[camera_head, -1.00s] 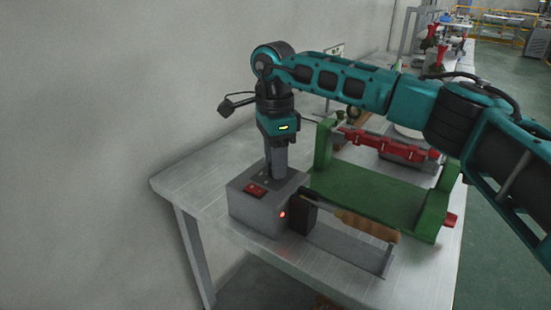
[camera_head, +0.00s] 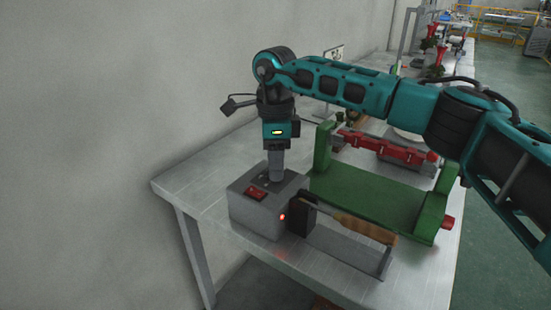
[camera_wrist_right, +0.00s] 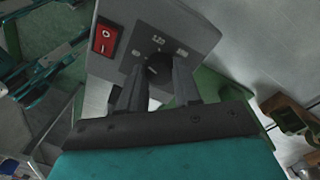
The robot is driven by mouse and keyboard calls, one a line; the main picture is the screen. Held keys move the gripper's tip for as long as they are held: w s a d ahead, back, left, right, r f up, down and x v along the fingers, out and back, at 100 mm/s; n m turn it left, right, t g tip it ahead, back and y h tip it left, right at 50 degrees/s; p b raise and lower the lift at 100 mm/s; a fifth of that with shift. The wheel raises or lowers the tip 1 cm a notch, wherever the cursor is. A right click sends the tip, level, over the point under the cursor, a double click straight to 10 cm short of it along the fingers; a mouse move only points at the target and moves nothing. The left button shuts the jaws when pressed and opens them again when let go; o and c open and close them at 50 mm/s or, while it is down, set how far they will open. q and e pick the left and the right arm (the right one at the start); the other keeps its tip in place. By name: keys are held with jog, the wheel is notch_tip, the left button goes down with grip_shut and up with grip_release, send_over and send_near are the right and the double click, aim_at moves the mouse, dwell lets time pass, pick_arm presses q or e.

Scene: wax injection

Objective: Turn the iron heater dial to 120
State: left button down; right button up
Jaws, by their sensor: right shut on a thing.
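The iron heater (camera_head: 262,218) is a grey box on the metal table, with a red switch (camera_head: 255,193) on top and a lit red lamp on its front. My right gripper (camera_head: 275,178) points straight down onto the heater's top. In the right wrist view its two fingers (camera_wrist_right: 158,80) are shut on the black dial (camera_wrist_right: 156,70). Marks are printed around the dial, partly hidden by the fingers; the one at the top seems to read 120. The dial's exact pointing direction is hard to tell. My left gripper is in neither view.
A soldering iron with a wooden handle (camera_head: 363,226) rests in a black holder (camera_head: 301,217) at the heater's side. A green frame (camera_head: 375,193) and a red clamp-like tool (camera_head: 385,145) lie to the right. The table's left part (camera_head: 185,182) is clear.

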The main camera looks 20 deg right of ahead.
jog(key=m+p, duration=0.1)
jog(key=m, duration=0.1)
jog(key=shift+r+m, duration=0.1)
jog(key=shift+m, duration=0.3)
jog(key=m, duration=0.2)
jog(key=shift+m, duration=0.3)
jog(key=shift+m+p, duration=0.5)
jog(key=shift+m, duration=0.6)
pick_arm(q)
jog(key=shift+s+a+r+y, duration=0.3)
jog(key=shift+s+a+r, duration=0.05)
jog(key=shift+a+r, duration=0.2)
pick_arm(e)
jog(key=shift+m, duration=0.4)
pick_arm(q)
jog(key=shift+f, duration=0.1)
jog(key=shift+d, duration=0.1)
pick_arm(e)
jog(key=o, duration=1.1)
jog(key=shift+c, duration=0.2)
